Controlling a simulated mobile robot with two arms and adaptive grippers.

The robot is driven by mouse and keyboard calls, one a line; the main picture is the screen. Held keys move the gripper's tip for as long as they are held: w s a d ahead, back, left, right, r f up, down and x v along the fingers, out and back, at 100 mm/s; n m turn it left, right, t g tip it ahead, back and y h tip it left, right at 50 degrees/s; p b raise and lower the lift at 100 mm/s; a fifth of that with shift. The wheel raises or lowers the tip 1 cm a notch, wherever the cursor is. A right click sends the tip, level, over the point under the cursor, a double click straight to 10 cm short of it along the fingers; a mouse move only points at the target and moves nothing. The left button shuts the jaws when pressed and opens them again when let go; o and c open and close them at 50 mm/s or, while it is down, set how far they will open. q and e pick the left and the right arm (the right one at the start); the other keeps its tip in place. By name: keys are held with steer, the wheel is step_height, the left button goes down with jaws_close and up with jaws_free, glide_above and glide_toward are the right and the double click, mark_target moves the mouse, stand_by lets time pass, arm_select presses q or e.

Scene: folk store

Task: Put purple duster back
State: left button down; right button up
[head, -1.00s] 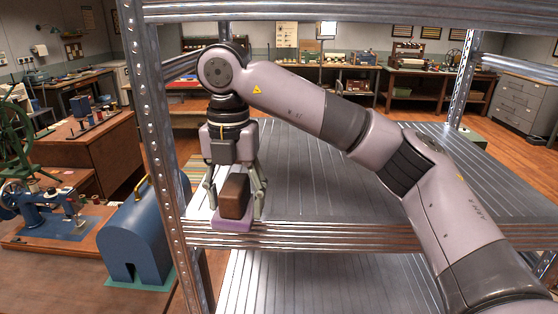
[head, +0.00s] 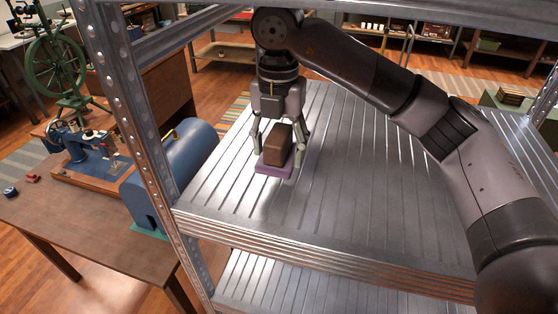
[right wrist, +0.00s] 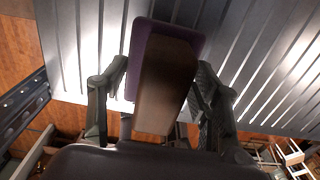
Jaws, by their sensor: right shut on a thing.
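The purple duster has a brown block-shaped handle (head: 279,145) on a flat purple base (head: 273,170). My right gripper (head: 281,150) points down, with its fingers shut on either side of the brown handle. The duster is upright over the left part of the metal shelf (head: 370,205); I cannot tell whether its base touches the shelf. In the right wrist view the duster (right wrist: 165,85) sits between the two fingers, with the purple base toward the ridged shelf. My left gripper is not seen.
A metal upright (head: 135,130) stands left of the gripper, and another shelf board (head: 330,10) crosses above. A lower shelf (head: 290,285) lies beneath. A blue cover (head: 180,170) and sewing machine (head: 95,150) are on the wooden table at left. The shelf right of the duster is clear.

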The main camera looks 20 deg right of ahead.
steer(key=shift+a+f, duration=0.1)
steer(key=shift+f, duration=0.55)
steer(key=shift+w+d+f+p, duration=0.1)
steer(key=shift+d+f+p, duration=0.2)
steer(key=shift+f, duration=0.35)
steer(key=shift+d+f+p, duration=0.15)
steer(key=shift+f+p, duration=0.15)
steer(key=shift+f, duration=0.65)
steer(key=shift+a+f, duration=0.2)
steer(key=o, duration=0.7)
steer(key=shift+f, duration=0.1)
steer(key=o, duration=0.5)
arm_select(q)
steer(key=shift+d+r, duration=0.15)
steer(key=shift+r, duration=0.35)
